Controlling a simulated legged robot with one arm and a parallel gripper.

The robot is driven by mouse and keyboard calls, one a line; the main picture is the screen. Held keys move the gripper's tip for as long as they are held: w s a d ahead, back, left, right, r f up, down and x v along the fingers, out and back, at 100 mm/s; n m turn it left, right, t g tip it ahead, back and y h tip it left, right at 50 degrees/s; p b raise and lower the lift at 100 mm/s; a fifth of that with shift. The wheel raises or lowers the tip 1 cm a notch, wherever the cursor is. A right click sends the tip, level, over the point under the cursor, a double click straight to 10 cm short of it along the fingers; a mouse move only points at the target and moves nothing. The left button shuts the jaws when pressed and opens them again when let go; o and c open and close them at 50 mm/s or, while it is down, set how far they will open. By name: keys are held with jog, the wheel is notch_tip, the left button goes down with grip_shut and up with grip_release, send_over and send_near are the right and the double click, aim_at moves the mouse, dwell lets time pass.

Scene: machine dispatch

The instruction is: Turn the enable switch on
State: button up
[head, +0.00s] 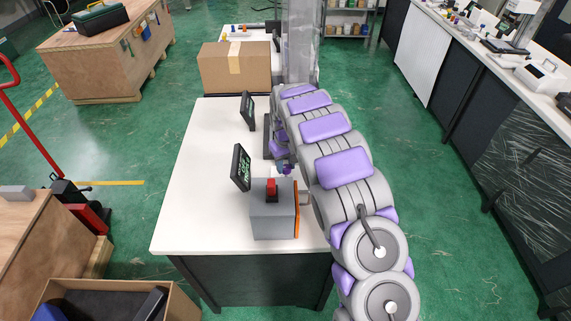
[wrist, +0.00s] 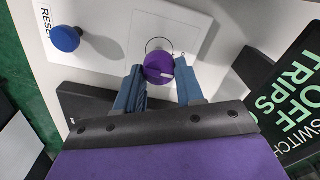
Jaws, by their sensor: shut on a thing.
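A purple round knob (wrist: 158,67) with a small white mark at its right edge stands on a white panel (wrist: 120,18) in the wrist view. It appears to be the enable switch; no label for it is readable. My gripper (wrist: 160,80) has its two blue fingers on either side of the knob and is shut on it. In the head view my gripper (head: 285,169) is small and partly hidden beside my arm, at the right of the white table. A blue knob (wrist: 65,39) sits by a RESET label (wrist: 46,17), apart from my fingers.
A dark screen (wrist: 295,100) with green text including OFF is right of my gripper in the wrist view. In the head view, a grey box (head: 272,222) with a red part on top and two small screens (head: 241,168) (head: 247,111) stand close by. The white tabletop (head: 195,190) is clear at left.

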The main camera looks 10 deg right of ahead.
aim_at(286, 166)
jog(key=m+p, duration=0.3)
jog(key=m, duration=0.1)
jog(key=shift+r+m+p, duration=0.1)
jog(key=shift+m+p, duration=0.2)
jog(key=shift+p, duration=0.05)
jog(key=m+p, duration=0.2)
jog(key=m, duration=0.2)
jog(key=shift+d+m, duration=0.1)
jog(key=shift+m, duration=0.2)
jog(key=m+p, duration=0.1)
jog(key=m, duration=0.3)
jog(key=shift+d+p, duration=0.1)
jog(key=shift+p, duration=0.2)
jog(key=shift+m+p, duration=0.5)
jog(key=shift+m, duration=1.9)
jog(key=o, duration=1)
jog(key=shift+o, duration=0.2)
notch_tip(286, 166, up, 17)
jog(key=p, duration=0.1)
